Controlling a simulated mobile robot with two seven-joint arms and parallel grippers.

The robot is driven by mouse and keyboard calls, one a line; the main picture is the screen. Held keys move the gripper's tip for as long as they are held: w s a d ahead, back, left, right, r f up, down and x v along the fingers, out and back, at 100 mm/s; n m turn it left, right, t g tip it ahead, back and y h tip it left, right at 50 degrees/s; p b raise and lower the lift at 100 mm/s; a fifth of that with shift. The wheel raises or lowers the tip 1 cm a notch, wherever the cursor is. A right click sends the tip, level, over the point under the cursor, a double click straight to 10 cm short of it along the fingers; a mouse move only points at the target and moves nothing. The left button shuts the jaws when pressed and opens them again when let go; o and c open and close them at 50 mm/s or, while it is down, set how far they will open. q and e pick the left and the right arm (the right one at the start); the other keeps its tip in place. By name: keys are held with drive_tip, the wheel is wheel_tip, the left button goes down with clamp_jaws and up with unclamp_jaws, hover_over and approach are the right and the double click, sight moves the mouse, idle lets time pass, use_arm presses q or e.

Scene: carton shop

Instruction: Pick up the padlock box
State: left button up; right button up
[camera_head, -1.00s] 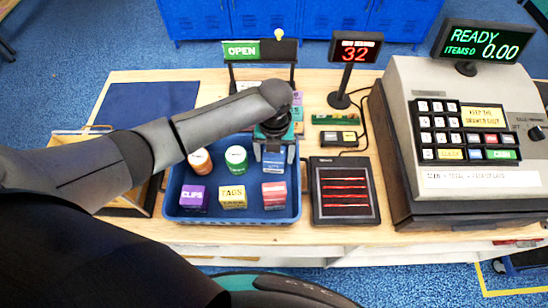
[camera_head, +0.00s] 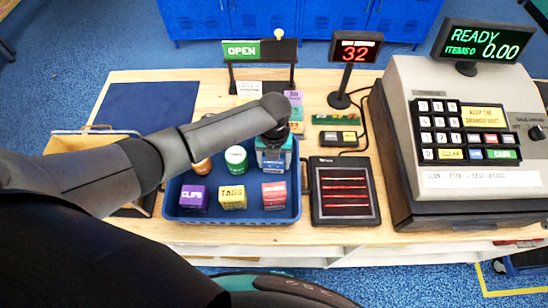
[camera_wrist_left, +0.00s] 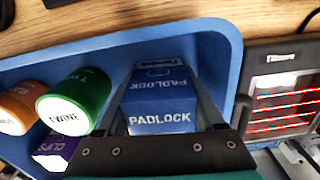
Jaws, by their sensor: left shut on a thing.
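The blue padlock box (camera_wrist_left: 160,100) is in the middle of the left wrist view, with PADLOCK printed on two faces. It sits in the back right of the blue tray (camera_head: 232,218). My left gripper (camera_head: 273,163) points down over that corner and is shut on the padlock box, one finger along each side. In the head view the gripper hides most of the box. I cannot tell whether the box is clear of the tray floor. My right gripper is not in view.
The tray also holds the green twine (camera_head: 236,159), an orange roll (camera_head: 202,167), a purple clips box (camera_head: 194,198), a yellow tags box (camera_head: 232,197) and a red box (camera_head: 274,195). A scanner (camera_head: 344,190) and cash register (camera_head: 455,130) stand to the right. An OPEN sign (camera_head: 242,50) stands behind.

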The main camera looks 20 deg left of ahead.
use_arm(q)
drive_tip(key=c, duration=0.6)
drive_tip(key=shift+r, duration=0.15)
